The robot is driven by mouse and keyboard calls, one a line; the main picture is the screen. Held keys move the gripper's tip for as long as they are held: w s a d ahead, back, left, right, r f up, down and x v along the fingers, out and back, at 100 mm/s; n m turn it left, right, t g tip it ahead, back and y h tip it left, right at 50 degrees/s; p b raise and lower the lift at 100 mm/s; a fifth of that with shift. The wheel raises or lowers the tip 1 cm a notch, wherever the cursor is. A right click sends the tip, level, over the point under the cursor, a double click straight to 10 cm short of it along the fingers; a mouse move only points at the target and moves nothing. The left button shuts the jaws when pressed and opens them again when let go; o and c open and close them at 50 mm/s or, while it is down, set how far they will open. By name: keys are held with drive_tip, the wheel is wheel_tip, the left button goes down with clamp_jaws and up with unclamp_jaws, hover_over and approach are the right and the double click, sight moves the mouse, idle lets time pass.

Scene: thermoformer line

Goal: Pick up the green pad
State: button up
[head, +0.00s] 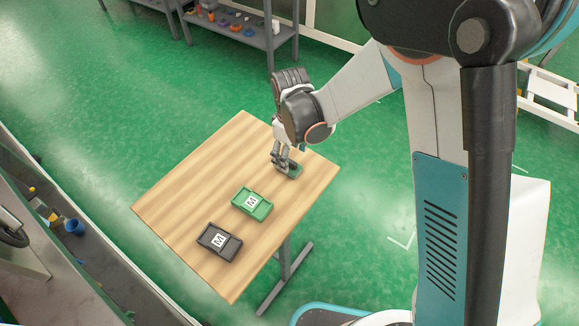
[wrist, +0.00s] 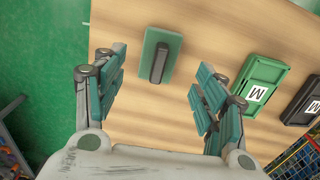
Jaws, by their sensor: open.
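The green pad (wrist: 175,58) is a flat green rectangle with a dark raised bar along its middle. It lies on the wooden table, and in the head view (head: 291,170) it sits near the table's far right edge, partly covered by my gripper. My gripper (head: 283,162) is just above and beside it, pointing down. In the wrist view my gripper (wrist: 160,78) is open and empty, with its fingers spread to either side and the pad between and slightly ahead of them.
On the wooden table (head: 190,180), a green box (head: 252,203) and a black box (head: 219,241), each labelled M, stand left of and nearer than the pad. The table's left part is clear. A grey shelf (head: 255,35) with small items stands behind.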

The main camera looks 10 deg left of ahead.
sight(290, 160)
wheel_tip(290, 160, down, 5)
drive_tip(key=shift+w+a+r+b, duration=0.1)
drive_tip(key=shift+b, duration=0.8)
drive_tip(key=shift+r, duration=0.1)
drive_tip(key=shift+c, duration=0.6)
drive_tip(key=c, duration=1)
wheel_tip(290, 160, up, 20)
drive_tip(key=p, duration=0.6)
